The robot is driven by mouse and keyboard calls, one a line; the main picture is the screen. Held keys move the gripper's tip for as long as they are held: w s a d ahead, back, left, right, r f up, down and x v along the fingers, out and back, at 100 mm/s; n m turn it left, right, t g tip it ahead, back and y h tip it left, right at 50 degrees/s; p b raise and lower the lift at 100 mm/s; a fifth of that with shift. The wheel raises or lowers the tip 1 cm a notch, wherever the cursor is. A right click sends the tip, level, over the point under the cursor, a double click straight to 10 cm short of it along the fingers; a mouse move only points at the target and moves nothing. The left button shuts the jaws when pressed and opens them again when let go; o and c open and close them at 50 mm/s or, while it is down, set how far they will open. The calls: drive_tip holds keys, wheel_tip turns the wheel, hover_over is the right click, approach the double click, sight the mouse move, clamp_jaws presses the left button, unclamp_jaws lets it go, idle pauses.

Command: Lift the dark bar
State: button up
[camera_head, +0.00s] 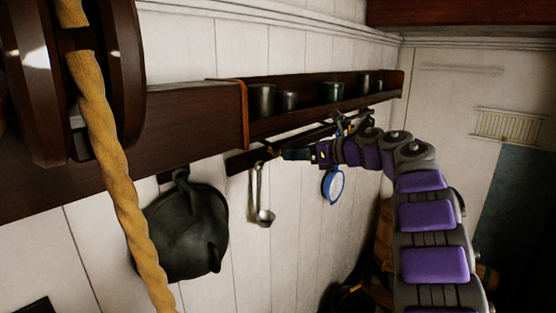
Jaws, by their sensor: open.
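A dark bar (243,162) runs along the white wall below the shelf, with its left end in plain sight. The jaws are open, and the fingertips are small and hard to make out. A metal ladle (264,215) and another slim utensil hang below the bar's left part. A blue-rimmed round item (333,185) hangs farther right, below my arm.
A dark wooden shelf (320,112) above holds several cups (262,100). A thick rope (117,170) hangs in the left foreground beside a wooden pulley (122,62). A black pot (187,232) hangs on the wall. Bare wall (300,250) shows below the utensils.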

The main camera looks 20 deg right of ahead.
drive_tip(key=b+v, duration=0.1)
drive_tip(key=v, duration=0.6)
drive_tip(key=shift+d+f, duration=0.3)
drive_tip(key=shift+d, duration=0.2)
drive_tip(key=shift+d, duration=0.2)
